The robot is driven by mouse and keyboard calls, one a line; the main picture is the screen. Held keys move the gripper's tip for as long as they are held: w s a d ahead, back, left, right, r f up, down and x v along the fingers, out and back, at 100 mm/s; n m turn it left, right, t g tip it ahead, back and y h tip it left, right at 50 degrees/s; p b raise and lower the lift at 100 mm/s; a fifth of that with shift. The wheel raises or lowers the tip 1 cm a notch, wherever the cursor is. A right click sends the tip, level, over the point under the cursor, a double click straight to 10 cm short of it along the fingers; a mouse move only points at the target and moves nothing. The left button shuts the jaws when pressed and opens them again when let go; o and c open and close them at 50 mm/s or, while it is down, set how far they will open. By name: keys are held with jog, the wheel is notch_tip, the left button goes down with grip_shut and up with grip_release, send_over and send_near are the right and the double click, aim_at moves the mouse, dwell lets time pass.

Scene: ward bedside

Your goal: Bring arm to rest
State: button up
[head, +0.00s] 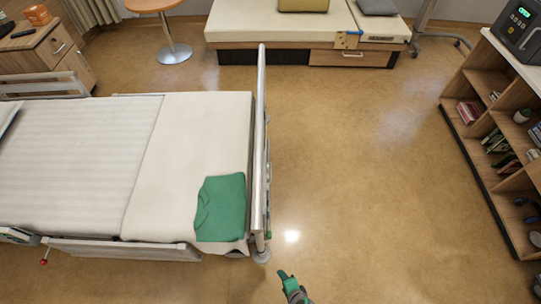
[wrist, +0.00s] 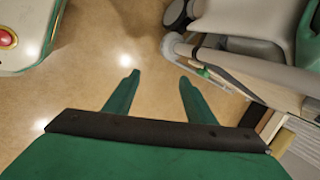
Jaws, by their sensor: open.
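My gripper (head: 284,275) shows at the bottom edge of the head view, just right of the bed's foot end, over bare floor. In the wrist view its two green fingers (wrist: 158,80) stand apart with only floor between them. It is open and holds nothing. Most of my arm is out of the head view.
The bed (head: 185,120) fills the left, with a folded green garment (head: 220,207) on its corner and a raised foot rail (head: 261,130). Shelves (head: 475,85) stand right, a couch (head: 240,22) at the back. The floor (head: 350,190) between is clear.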

jog(key=s+a+r+n+t+h, duration=0.1)
jog(key=r+n+t, duration=0.4)
jog(key=r, duration=1.6)
jog(key=s+a+r+n+t+h, duration=0.1)
jog(key=s+a+r+n+t, duration=0.3)
jog(key=r+n, duration=0.5)
notch_tip(320, 180, up, 12)
jog(key=shift+s+a+f+t+h, duration=0.15)
jog(key=shift+s+a+t+h, duration=0.25)
jog(key=shift+s, duration=0.3)
